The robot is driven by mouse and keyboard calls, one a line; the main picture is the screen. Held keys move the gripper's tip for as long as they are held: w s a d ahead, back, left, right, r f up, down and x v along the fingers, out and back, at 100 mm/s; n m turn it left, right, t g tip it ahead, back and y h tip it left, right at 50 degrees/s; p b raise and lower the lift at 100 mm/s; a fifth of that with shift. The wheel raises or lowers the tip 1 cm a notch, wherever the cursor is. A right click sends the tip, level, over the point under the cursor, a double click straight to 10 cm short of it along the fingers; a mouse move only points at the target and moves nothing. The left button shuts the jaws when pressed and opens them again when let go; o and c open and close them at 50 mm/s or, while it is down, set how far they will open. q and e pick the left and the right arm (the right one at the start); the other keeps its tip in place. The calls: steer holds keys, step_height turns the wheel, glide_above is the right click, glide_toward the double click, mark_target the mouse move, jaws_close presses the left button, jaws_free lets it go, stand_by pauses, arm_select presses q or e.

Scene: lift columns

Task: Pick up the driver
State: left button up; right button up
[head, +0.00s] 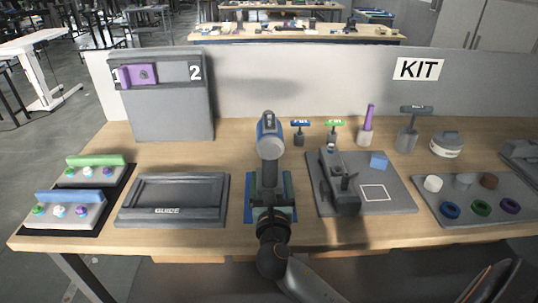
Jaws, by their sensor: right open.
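The driver (269,138) has a blue and grey head and stands upright at the middle of the table. Its grey handle runs down toward a blue and green base (286,212). My right gripper (270,196) is open at the lower part of the driver, reaching in from the front. The gripper and wrist hide much of the handle's lower end and the base. I cannot tell whether the fingers touch the handle. My left gripper is not in view.
A grey GUIDE tray (172,217) lies on the left. Blue-topped (300,124) and green-topped (334,125) tools stand behind.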

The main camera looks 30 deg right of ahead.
steer(key=shift+r+x, duration=0.15)
steer(key=shift+x, duration=1.25)
steer(key=shift+r+x, duration=0.1)
steer(key=shift+x, duration=1.3)
steer(key=shift+a, duration=0.1)
steer(key=shift+c, duration=0.2)
jaws_close()
steer(key=shift+r, duration=0.2)
